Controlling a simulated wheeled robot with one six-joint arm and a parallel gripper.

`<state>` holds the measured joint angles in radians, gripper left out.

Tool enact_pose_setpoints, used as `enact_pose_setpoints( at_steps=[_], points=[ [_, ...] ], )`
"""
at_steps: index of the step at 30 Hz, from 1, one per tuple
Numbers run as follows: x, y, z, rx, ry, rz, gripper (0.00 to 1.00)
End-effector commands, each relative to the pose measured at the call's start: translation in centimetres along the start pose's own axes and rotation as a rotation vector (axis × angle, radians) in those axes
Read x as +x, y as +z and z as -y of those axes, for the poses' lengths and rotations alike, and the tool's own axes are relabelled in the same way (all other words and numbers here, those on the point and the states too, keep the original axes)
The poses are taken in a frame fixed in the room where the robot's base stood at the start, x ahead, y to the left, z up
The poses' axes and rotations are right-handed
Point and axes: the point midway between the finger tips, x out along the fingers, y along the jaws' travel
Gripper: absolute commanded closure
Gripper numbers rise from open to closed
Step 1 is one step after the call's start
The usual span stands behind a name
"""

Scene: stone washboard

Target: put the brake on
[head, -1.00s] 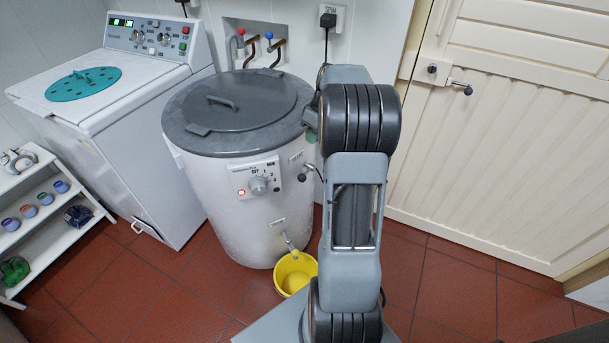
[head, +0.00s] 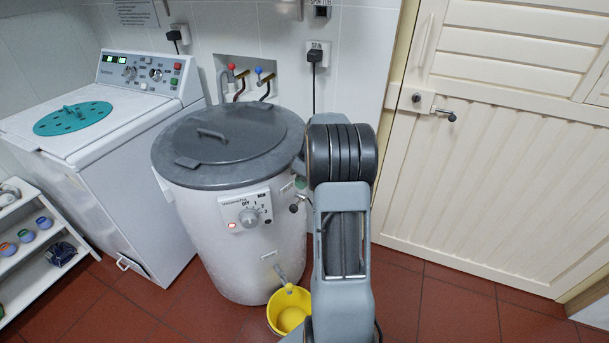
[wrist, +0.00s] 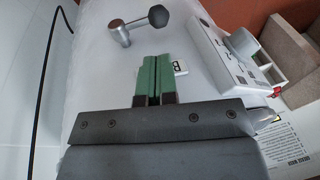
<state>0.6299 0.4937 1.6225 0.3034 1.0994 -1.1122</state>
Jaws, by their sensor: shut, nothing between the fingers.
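A small metal lever with a dark ball knob (head: 293,208) sticks out of the right side of the white drum machine (head: 245,255), below its grey lid. It also shows in the wrist view as a silver hub and arm ending in the dark knob (wrist: 158,16). My gripper (wrist: 155,58) has green fingers pressed together with nothing between them. The fingertips point at the drum's side, just short of the lever in the picture, and look apart from it. A small white label with a black mark (wrist: 180,67) is partly hidden behind the fingers. In the head view my arm hides most of the gripper.
A control box with a dial (head: 247,211) sits on the drum's front. A yellow bucket (head: 288,309) stands below its spout. A white washing machine (head: 120,150) is at the left, and a cream door (head: 480,180) at the right. A black cable (wrist: 38,80) runs at the wrist view's left.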

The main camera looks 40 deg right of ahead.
Motion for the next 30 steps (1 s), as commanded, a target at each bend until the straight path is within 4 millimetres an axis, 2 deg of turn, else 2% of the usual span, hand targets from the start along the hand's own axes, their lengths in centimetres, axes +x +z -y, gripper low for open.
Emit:
enact_pose_setpoints(
  at_steps=[1,6,12,19,30],
  points=[
    [1.2,0.0,0.1,0.0,-0.004,0.003,1.0],
    [4.2,0.0,0.1,0.0,-0.003,0.003,1.0],
    [6.6,0.0,0.1,0.0,-0.002,0.002,1.0],
    [7.9,0.0,0.0,-0.001,-0.001,0.001,1.0],
    [8.0,0.0,0.0,-0.001,0.0,0.001,1.0]
  ],
)
